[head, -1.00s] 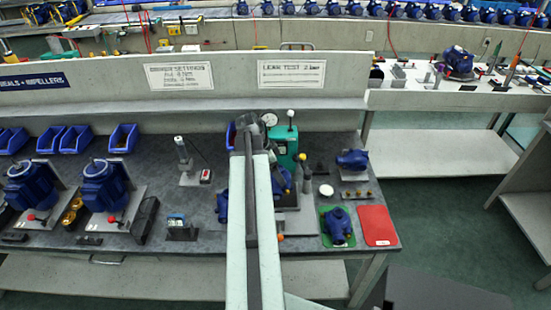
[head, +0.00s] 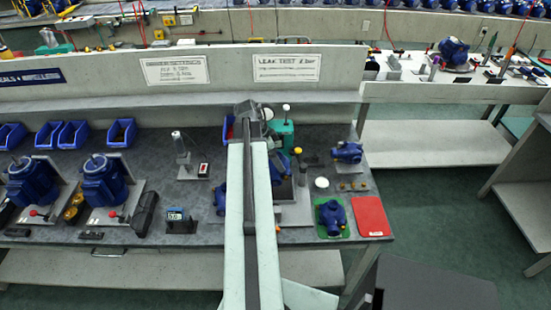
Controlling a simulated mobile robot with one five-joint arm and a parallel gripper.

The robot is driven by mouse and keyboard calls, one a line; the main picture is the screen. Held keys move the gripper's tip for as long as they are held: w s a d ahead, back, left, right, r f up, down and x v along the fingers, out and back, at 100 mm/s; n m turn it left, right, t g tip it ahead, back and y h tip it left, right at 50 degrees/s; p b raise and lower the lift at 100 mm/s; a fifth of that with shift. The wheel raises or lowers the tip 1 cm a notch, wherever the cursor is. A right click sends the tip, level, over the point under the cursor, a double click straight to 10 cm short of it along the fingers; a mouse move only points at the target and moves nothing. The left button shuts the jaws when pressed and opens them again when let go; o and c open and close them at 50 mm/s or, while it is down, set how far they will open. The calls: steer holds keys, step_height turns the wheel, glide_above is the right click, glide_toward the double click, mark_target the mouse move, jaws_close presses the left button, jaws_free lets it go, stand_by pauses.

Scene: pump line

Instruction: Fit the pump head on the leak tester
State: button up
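The leak tester (head: 284,134) is a teal-green machine with a ball-topped lever, standing behind my arm on the grey bench. A blue pump head (head: 279,167) shows just right of my arm, at the tester's front; the arm partly covers it, so I cannot tell if it is seated, loose or held. Another blue pump head (head: 332,216) lies on a green mat (head: 322,233). A further blue pump part (head: 348,152) sits behind it at the right. My arm reaches forward over the bench, and my gripper is hidden behind it.
A red mat (head: 371,217) lies empty at the bench's right end. Two blue motors (head: 103,182) on plates stand at the left, with blue bins (head: 73,134) behind. A small display box (head: 179,220) stands left of my arm. A wall with a leak test sign (head: 287,68) rises behind.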

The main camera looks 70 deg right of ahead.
steer(key=shift+f+b, duration=1.9)
steer(key=shift+f, duration=0.3)
steer(key=shift+w, duration=0.15)
steer(key=shift+f+b, duration=0.55)
steer(key=shift+f+b, duration=2.3)
steer(key=o, duration=1.5)
steer(key=shift+w, duration=0.15)
steer(key=shift+r, duration=0.15)
